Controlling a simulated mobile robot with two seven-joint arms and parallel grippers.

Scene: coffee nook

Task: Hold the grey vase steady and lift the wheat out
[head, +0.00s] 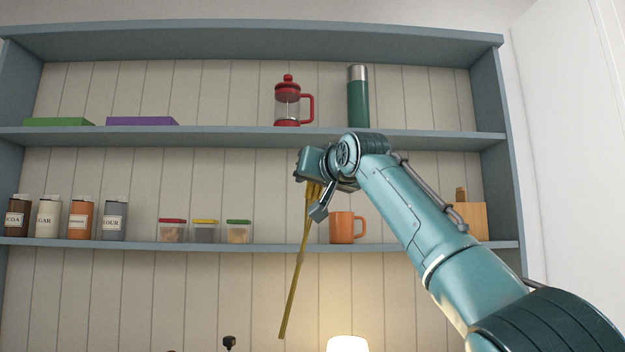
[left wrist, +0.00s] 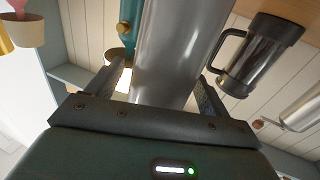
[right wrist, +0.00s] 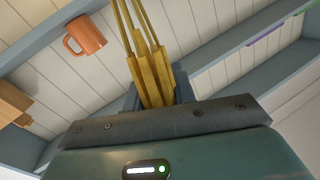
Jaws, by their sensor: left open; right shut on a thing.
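The wheat (head: 296,265) is a bundle of yellow stalks hanging down at a slant from my right gripper (head: 314,184) in the head view. In the right wrist view the wheat (right wrist: 150,72) stands between the fingers of my right gripper, which is shut on it. The grey vase (left wrist: 180,45) is a smooth, shiny cylinder in the left wrist view. My left gripper (left wrist: 160,82) is open, with one finger on each side of the vase. I cannot tell whether the fingers touch it. The vase and my left gripper are outside the head view.
Behind my right arm are shelves with an orange mug (head: 342,228), a red French press (head: 288,103), a green flask (head: 358,97), jars and small boxes (head: 205,232). A lamp (head: 347,343) glows below.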

